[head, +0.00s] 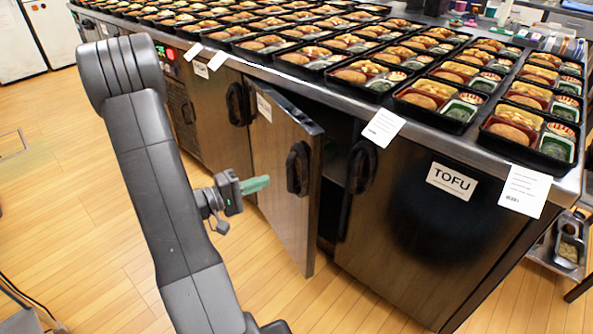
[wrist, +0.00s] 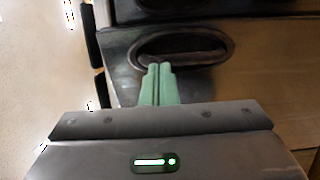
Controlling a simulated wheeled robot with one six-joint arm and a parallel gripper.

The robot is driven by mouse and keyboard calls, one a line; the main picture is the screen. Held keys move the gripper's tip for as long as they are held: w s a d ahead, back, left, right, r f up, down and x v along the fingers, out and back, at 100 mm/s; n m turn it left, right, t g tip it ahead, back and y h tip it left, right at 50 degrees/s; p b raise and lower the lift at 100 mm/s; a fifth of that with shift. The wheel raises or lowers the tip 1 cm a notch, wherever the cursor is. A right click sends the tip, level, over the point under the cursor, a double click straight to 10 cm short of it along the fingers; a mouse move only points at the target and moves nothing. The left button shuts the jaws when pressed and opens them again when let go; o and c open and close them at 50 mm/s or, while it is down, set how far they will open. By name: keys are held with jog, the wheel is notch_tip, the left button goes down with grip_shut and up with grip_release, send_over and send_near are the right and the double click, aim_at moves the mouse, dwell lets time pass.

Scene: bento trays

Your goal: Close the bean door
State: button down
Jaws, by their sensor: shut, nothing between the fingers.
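A dark cabinet door (head: 283,185) under the counter stands ajar, swung out from the cabinet front. It has a black handle (head: 299,168) near its free edge and a white label (head: 264,107) that I cannot read from here. My gripper (head: 263,183) is in front of the door, to the left of the handle in the head view, with its green fingers shut and empty. In the wrist view the fingers (wrist: 160,70) point at the oval black handle (wrist: 182,47), with the tips over its lower edge. I cannot tell whether they touch it.
A closed door with a TOFU label (head: 451,180) is to the right, with its handle (head: 361,167) beside the gap. Many bento trays (head: 440,97) cover the counter. White paper tags (head: 383,128) hang over the counter edge. The wooden floor (head: 255,270) in front is clear.

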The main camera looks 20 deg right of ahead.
aim_at(306, 166)
jog(key=d, duration=0.7)
jog(key=d+b, duration=0.1)
jog(key=d, duration=0.2)
jog(key=shift+w+d, duration=0.25)
jog(key=shift+w, duration=0.15)
jog(key=shift+d, duration=0.1)
